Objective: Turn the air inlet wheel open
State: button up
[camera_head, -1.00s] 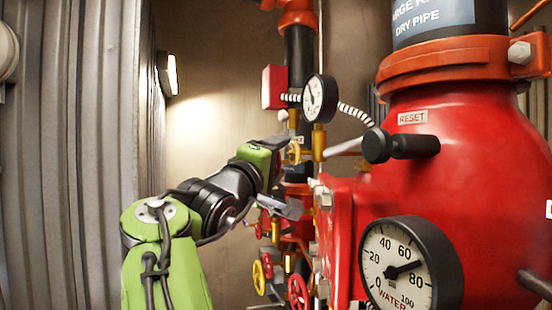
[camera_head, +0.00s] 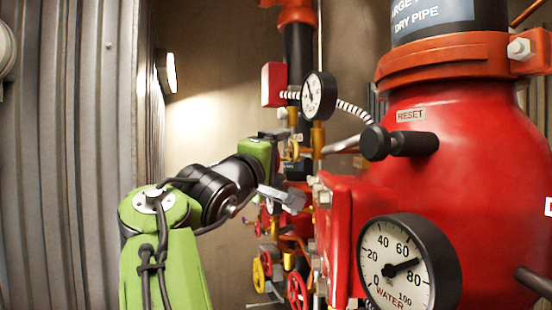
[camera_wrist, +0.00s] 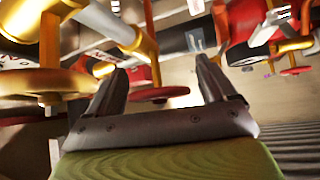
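My gripper (camera_wrist: 160,68) is open in the wrist view, its two dark fingers well apart. A small red wheel (camera_wrist: 160,93) on a brass stem shows between the fingers, and neither finger visibly touches it. I cannot tell which wheel is the air inlet.
The big red valve body (camera_head: 465,150) fills the right side, with a water gauge (camera_head: 408,268) and a black-knobbed lever (camera_head: 400,143). A smaller gauge (camera_head: 318,96) is above the gripper. A corrugated grey wall (camera_head: 80,150) stands at left. Pipework crowds the gripper.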

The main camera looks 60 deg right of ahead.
jog(key=a+f+b, duration=0.3)
jog(key=a+b, duration=0.3)
jog(key=a, duration=0.9)
jog(key=shift+w+a, duration=0.15)
jog(key=shift+a, duration=0.1)
jog(key=shift+c, duration=0.2)
